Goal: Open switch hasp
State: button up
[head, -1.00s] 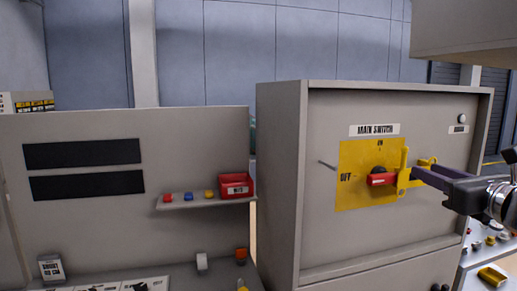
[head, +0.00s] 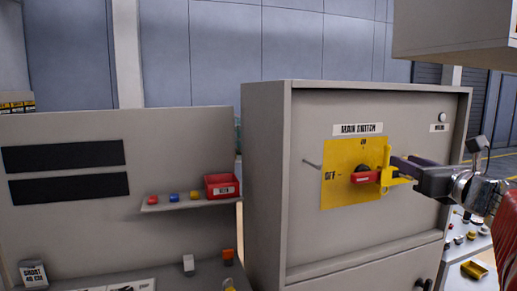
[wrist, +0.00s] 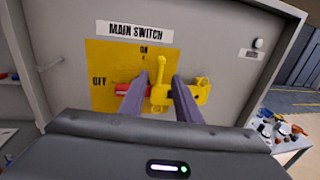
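The yellow switch hasp (head: 386,160) is on the right part of the yellow main switch plate (head: 340,190). In the wrist view the hasp (wrist: 158,97) shows an upright bar with a round knob on top and a yellow bracket to its right. The red switch handle (head: 364,178) lies level, pointing toward OFF. My gripper (head: 396,168) reaches in from the right. In the wrist view its two dark fingers (wrist: 160,80) stand on either side of the upright bar, with gaps visible. Contact with the hasp cannot be told.
The grey switch cabinet (head: 300,230) has a frame rim around its recessed front. A thin peg (head: 312,164) sticks out left of the plate. A grey box (head: 450,30) overhangs at upper right. A shelf with a red bin (head: 222,187) is to the left.

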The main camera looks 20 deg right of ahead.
aim_at(388, 154)
jog(key=w, duration=0.3)
jog(key=w+d, duration=0.1)
jog(key=w, duration=0.5)
jog(key=shift+d, duration=0.25)
grip_shut()
jog(key=shift+a, duration=0.1)
